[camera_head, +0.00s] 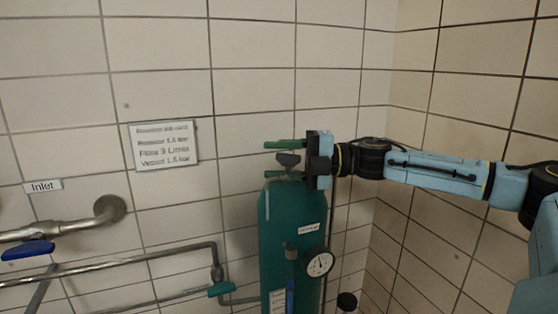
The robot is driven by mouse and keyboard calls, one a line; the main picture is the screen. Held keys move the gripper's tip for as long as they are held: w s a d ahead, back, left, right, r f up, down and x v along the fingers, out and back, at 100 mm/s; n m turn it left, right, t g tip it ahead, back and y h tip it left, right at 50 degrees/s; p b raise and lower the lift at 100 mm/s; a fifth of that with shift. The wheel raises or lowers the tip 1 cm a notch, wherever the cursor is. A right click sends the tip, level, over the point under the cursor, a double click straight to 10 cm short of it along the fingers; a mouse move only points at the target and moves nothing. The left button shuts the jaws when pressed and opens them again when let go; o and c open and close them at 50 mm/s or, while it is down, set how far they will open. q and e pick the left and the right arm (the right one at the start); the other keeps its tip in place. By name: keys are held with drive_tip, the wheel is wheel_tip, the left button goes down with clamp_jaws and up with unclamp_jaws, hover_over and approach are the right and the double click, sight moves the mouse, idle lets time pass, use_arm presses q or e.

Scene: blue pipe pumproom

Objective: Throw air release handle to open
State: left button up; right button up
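A green pressure vessel (279,228) stands upright against the tiled wall in the head view. A small dark handle (287,159) sits at its top. My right gripper (272,160) comes in from the right, with one green finger above the dark handle and one below it. The fingers are apart, with the handle between them. I cannot tell whether they touch it. My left gripper is not in view.
A pressure gauge (318,263) is on the vessel's front right. A pipe with a green valve lever (222,289) runs to the left. A blue lever (27,250) sits below the "Inlet" label (43,185). A printed sign (163,145) is on the wall. The tiled corner is close behind my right arm.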

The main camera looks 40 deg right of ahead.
drive_tip(key=v, duration=1.3)
drive_tip(key=shift+d, duration=0.15)
drive_tip(key=shift+o, duration=0.3)
drive_tip(key=shift+s, duration=0.1)
drive_tip(key=shift+o, duration=1.2)
drive_tip(key=shift+r, duration=0.1)
drive_tip(key=shift+o, duration=1.1)
drive_tip(key=shift+w+a+r+g, duration=0.15)
drive_tip(key=shift+w+a+g, duration=0.1)
drive_tip(key=shift+g, duration=0.05)
drive_tip(key=m+g+h+p, duration=0.3)
drive_tip(key=m+g+h, duration=0.2)
drive_tip(key=g+h, duration=0.75)
approach(288, 154)
drive_tip(key=shift+t+h, duration=0.75)
drive_tip(key=shift+t, duration=0.1)
drive_tip(key=f, duration=0.3)
drive_tip(key=s+f, duration=0.1)
drive_tip(key=f, duration=0.2)
drive_tip(key=a+f, duration=0.1)
drive_tip(key=f, duration=0.2)
drive_tip(key=shift+s+a, duration=0.1)
drive_tip(key=shift+s, duration=0.1)
